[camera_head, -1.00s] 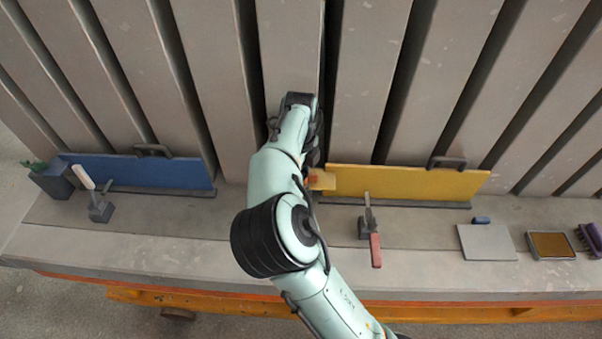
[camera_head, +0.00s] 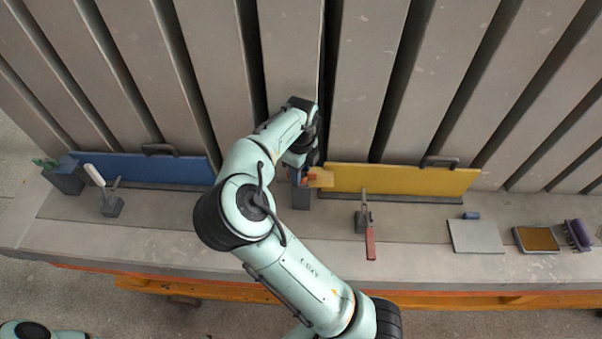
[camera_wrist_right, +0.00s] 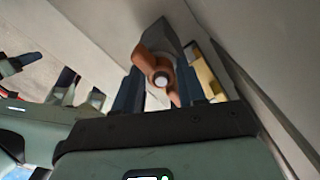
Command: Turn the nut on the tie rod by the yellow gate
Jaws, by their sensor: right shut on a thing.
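The orange-brown winged nut (camera_wrist_right: 147,62) sits around the pale round rod end (camera_wrist_right: 161,80) in the right wrist view. A small part of the nut (camera_head: 297,175) shows in the head view, left of the yellow gate (camera_head: 400,180). My right gripper (camera_wrist_right: 160,85) is shut on the nut, with one dark finger on each side. In the head view my right gripper (camera_head: 305,168) is partly hidden by its own wrist. A grey block (camera_head: 301,198) shows just below it. The gate's edge (camera_wrist_right: 207,75) shows right of the nut in the wrist view. My left gripper is not seen.
A blue gate (camera_head: 150,169) stands to the left, near a white-handled clamp (camera_head: 97,180). A red-handled clamp (camera_head: 369,235) stands in front of the yellow gate. A grey plate (camera_head: 476,236), tan-topped tray (camera_head: 537,239) and purple brush (camera_head: 577,234) lie right. Tall grey panels rise behind.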

